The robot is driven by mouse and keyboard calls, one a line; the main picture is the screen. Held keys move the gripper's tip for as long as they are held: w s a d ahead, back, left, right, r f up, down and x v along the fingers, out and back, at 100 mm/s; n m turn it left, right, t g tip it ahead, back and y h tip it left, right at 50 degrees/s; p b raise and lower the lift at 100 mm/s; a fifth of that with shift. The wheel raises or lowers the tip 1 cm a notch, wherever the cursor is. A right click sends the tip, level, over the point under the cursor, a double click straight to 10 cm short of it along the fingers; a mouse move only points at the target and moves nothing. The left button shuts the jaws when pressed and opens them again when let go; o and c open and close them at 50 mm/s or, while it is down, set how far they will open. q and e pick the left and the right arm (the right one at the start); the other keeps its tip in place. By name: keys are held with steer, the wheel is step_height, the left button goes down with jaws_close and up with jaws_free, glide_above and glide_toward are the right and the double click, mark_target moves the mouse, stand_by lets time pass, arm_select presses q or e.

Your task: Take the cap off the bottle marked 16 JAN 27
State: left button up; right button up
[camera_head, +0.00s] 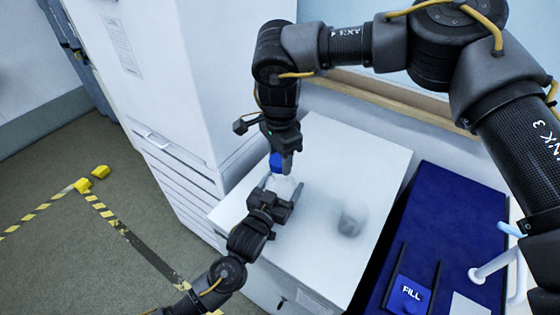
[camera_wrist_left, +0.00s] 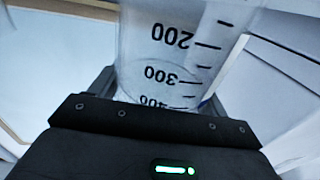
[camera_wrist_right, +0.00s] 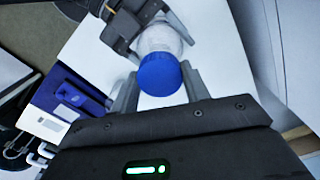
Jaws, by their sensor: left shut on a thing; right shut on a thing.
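A clear bottle (camera_head: 282,184) with a blue cap (camera_head: 276,161) is held over the white top of a unit. My left gripper (camera_head: 280,190) is shut on the bottle's body from the front. In the left wrist view the bottle (camera_wrist_left: 165,65) shows black graduations reading 200, 300 and 400, upside down. My right gripper (camera_head: 278,156) comes from above and is shut on the blue cap. In the right wrist view the cap (camera_wrist_right: 159,74) sits between its two fingers, in line with the bottle's neck. Whether the cap is still threaded cannot be told. No date marking is readable.
The white top (camera_head: 325,245) is mostly clear, with a blurred grey round thing (camera_head: 350,221) on it. A tall white cabinet (camera_head: 150,70) stands at the left.

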arm_select(q)
steer(key=shift+f, duration=0.1)
arm_select(e)
step_height(320, 180, up, 2)
steer(key=shift+r, duration=0.15)
arm_select(q)
steer(key=o, duration=1.9)
arm_select(e)
step_height(320, 180, down, 3)
steer(key=b, duration=0.3)
arm_select(q)
steer(key=shift+v, duration=6)
arm_select(e)
steer(key=shift+f, duration=0.2)
